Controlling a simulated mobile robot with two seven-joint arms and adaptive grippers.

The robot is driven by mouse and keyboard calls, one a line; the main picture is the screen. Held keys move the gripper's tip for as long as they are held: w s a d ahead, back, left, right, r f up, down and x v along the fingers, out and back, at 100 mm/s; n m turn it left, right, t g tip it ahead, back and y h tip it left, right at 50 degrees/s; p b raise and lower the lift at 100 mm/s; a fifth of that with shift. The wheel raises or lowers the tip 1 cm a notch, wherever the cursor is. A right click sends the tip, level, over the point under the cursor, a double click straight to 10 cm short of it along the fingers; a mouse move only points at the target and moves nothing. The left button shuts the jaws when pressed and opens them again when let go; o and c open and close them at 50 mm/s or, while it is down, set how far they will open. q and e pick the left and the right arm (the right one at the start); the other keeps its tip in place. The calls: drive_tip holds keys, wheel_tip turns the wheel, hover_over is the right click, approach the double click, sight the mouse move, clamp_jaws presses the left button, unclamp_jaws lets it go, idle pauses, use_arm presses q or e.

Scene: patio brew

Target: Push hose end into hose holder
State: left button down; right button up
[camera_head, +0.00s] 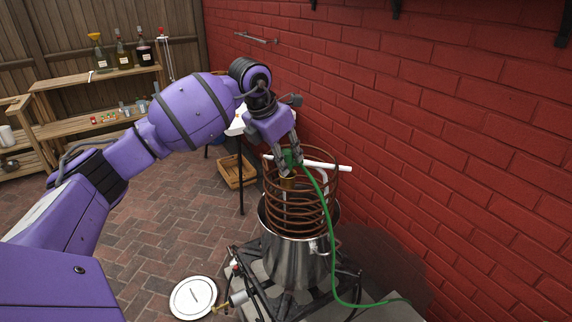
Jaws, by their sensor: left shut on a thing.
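My left gripper (289,165) is shut on the green hose end (291,158), above the copper coil. The copper coil (284,214) rises out of the steel pot (290,262). A white rod (333,166) lies across the coil's top, behind the gripper. My right gripper is not in view.
The pot stands on a dark burner stand (350,283). A round white lid (194,297) lies on the brick paving at the left. A red brick wall (450,120) closes the right side. A wooden shelf (90,125) with bottles stands back left, and a wooden crate (232,180) sits behind.

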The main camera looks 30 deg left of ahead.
use_arm(q)
wheel_tip(320, 180, up, 9)
drive_tip(key=shift+r, duration=1)
wheel_tip(320, 180, up, 5)
drive_tip(key=shift+f+p, duration=0.2)
drive_tip(key=shift+p, duration=1)
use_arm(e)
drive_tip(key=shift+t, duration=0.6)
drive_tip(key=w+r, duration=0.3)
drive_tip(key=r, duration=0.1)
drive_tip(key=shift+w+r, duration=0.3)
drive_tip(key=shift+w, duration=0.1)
use_arm(q)
drive_tip(key=shift+f, duration=0.1)
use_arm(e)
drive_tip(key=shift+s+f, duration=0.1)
